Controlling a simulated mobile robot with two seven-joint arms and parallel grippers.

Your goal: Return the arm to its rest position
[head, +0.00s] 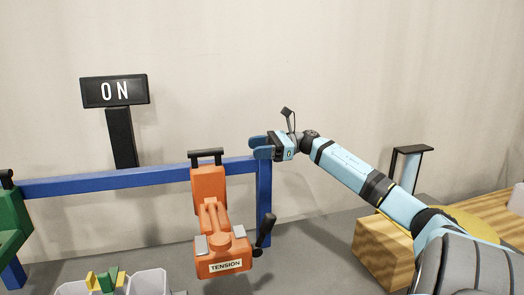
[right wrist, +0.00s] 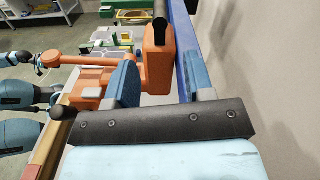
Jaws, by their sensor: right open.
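My right arm (head: 345,168) comes in from the right in the head view and reaches left, raised over the blue rail's right end. Its right gripper (head: 257,147) is near the top of the right post, to the right of the orange tension unit (head: 208,187). In the right wrist view the two blue fingers of the gripper (right wrist: 161,82) are apart, with no held object seen between them. The orange unit (right wrist: 158,57) shows beyond the fingers there. I cannot tell whether the gripper touches the rail. My left gripper is not in view.
A blue rail (head: 115,181) on posts runs along the wall. A black "ON" sign (head: 115,91) stands behind it. A green unit (head: 12,222) is at the far left, with grey bins (head: 146,283) below. A wooden block (head: 380,250) lies under my right arm.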

